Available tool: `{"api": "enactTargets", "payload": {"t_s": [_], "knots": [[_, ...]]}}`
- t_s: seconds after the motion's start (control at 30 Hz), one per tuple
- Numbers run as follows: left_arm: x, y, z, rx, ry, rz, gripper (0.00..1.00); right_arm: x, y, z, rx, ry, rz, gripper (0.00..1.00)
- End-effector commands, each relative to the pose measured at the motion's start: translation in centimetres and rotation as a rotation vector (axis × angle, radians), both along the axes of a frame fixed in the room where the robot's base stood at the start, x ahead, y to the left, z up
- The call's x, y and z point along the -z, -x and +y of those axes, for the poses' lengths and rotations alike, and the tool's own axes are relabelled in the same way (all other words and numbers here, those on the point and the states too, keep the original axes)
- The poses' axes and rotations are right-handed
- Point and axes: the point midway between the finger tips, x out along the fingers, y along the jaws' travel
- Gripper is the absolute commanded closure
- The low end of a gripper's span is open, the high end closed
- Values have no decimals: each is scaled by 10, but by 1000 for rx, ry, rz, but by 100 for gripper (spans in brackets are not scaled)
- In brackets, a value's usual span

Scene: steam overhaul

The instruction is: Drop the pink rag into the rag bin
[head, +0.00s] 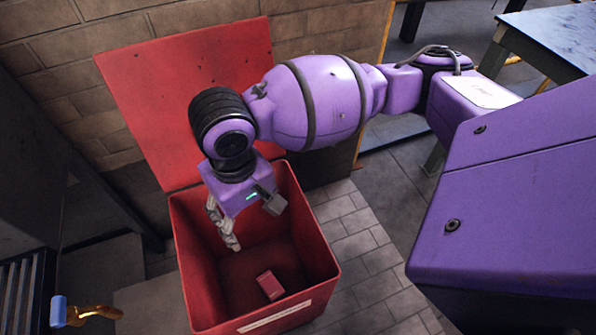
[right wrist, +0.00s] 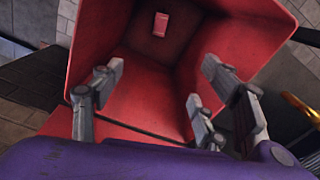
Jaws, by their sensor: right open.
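The rag bin (head: 325,252) is a red open box with its red lid (head: 140,95) tilted back against the brick wall. The pink rag (head: 269,285) is a small folded block lying on the bin's floor, toward the front. My right gripper (head: 232,245) hangs over the bin opening, its fingers pointing down into it. In the right wrist view the fingers are spread and empty, and the rag (right wrist: 160,24) lies beyond them on the bin floor (right wrist: 150,75), apart from the fingers. My left gripper is not in view.
A blue-topped table (head: 555,38) stands at the upper right. A brass-coloured handle with a blue end (head: 90,311) is at the lower left, by a dark grated thing (head: 25,285). Tiled floor (head: 365,255) is clear right of the bin.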

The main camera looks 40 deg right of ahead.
Motion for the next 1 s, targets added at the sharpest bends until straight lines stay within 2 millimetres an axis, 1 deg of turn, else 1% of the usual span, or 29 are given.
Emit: {"api": "enactTargets", "payload": {"t_s": [0.03,0.2,0.3,0.4,0.57,1.0], "knots": [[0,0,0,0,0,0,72,-14,-3,1,-2,-2,-9,32],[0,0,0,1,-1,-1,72,-47,-2,1,-2,-1,-8,32],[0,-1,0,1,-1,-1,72,-61,-2,1,-2,-1,-7,32],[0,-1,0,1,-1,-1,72,-69,-1,1,-2,-1,-5,32],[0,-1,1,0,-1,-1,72,-74,-1,1,-1,0,-4,32],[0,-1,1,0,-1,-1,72,-73,-1,0,-1,0,-2,32]]}}
